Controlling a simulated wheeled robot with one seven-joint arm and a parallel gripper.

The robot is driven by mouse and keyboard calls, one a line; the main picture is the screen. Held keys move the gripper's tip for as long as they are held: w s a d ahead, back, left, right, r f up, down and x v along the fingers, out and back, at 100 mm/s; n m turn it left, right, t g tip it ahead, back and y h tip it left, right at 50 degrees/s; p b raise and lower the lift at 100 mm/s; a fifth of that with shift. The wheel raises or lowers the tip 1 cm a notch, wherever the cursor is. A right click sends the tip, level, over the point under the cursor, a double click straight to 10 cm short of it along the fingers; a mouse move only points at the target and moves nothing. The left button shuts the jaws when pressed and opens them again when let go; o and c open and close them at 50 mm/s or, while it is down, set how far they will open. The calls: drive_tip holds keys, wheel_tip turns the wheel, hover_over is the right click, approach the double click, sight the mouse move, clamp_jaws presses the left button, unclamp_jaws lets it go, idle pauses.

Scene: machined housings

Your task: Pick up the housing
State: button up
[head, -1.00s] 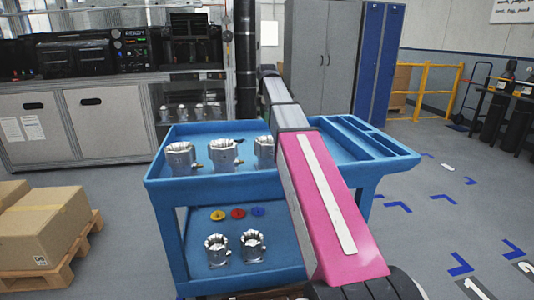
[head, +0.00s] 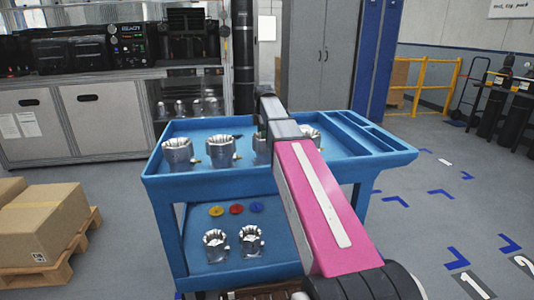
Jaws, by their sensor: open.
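Silver machined housings stand in a row on the top tray of the blue cart (head: 158,185). One housing (head: 177,152) is at the left, a second housing (head: 220,150) stands beside it, and a third housing (head: 262,150) is partly hidden by my arm. A fourth housing (head: 312,134) shows just right of my arm. Small brass-coloured fittings stick out beside the left ones. Two more housings (head: 215,244) (head: 250,242) stand on the lower shelf. My pink and grey arm reaches over the tray; its fingers are hidden behind its own links, so their distance to any housing cannot be told.
Yellow, red and blue caps (head: 236,210) lie on the lower shelf. Narrow empty compartments (head: 365,135) run along the tray's right side. Boxes on a pallet (head: 40,225) stand at left. A machine bench (head: 80,125) is behind. Floor at right is open.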

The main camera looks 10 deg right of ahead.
drive_tip(key=shift+f, duration=0.4)
clamp_jaws()
idle(1.1)
